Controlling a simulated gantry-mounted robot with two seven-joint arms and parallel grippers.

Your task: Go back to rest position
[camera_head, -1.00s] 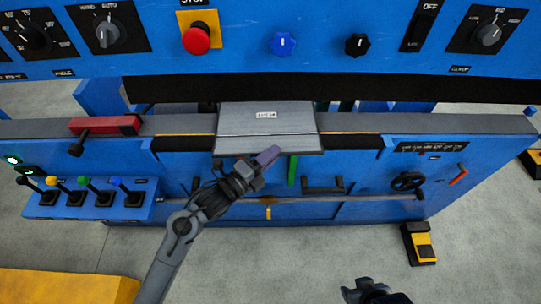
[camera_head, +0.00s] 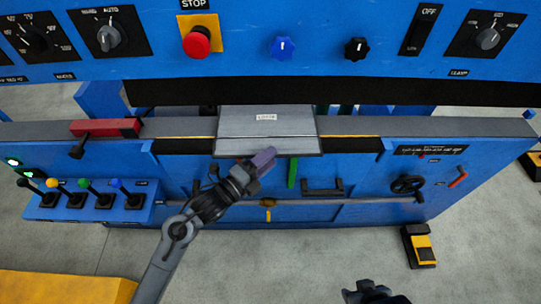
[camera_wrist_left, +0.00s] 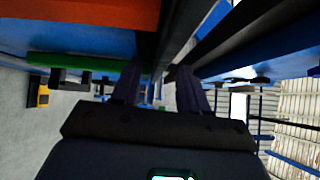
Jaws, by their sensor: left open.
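My left gripper (camera_head: 264,160) is in front of the blue machine, at the lower edge of a grey plate (camera_head: 266,124) that carries a small label. I cannot tell if it touches the plate. In the left wrist view the two dark fingers (camera_wrist_left: 157,88) stand apart with nothing between them. My right gripper (camera_head: 372,294) shows only as a dark shape at the bottom edge; its fingers cannot be made out.
The blue machine has a red stop button (camera_head: 197,42), knobs, a red block (camera_head: 104,128) and several levers (camera_head: 88,192). A green bar (camera_head: 292,171) and a handwheel (camera_head: 408,184) are on its front. A yellow-black pedal (camera_head: 420,246) stands on open grey floor.

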